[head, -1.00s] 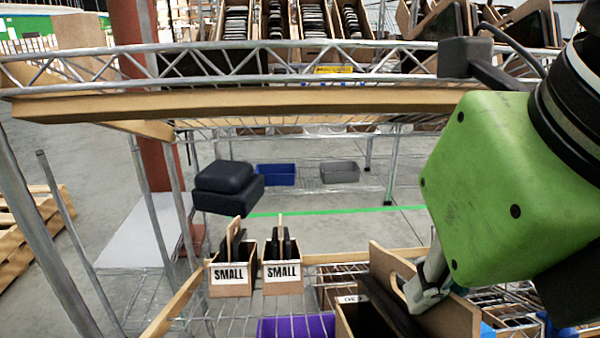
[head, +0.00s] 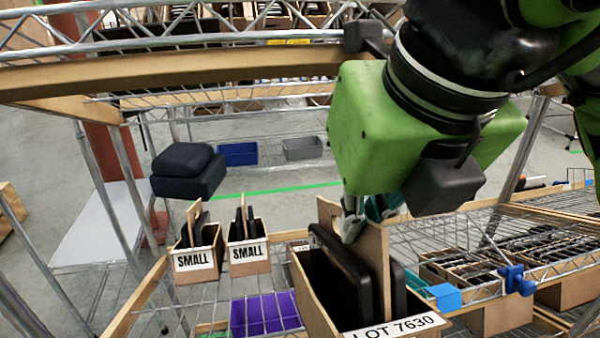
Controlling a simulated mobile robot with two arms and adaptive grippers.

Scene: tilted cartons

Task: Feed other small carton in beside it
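Two small cartons marked SMALL stand side by side on the wire rack, a left one (head: 197,262) and a right one (head: 248,256). Each holds dark flat items and a cardboard divider. A larger-looking carton marked LOT 7630 (head: 398,328) is in the foreground, tilted in the picture, with black flat items (head: 345,275) inside. My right gripper (head: 352,224) is at the top of this carton's tall cardboard divider (head: 375,250) and appears shut on it. The far finger is mostly hidden. My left gripper is not in view.
A purple bin (head: 265,314) lies below the wire shelf. Open cartons of dark items (head: 500,255) and a blue clamp (head: 516,280) are at the right. A wooden-edged upper shelf (head: 170,72) crosses above. Blue (head: 238,154) and grey (head: 302,148) bins sit farther back.

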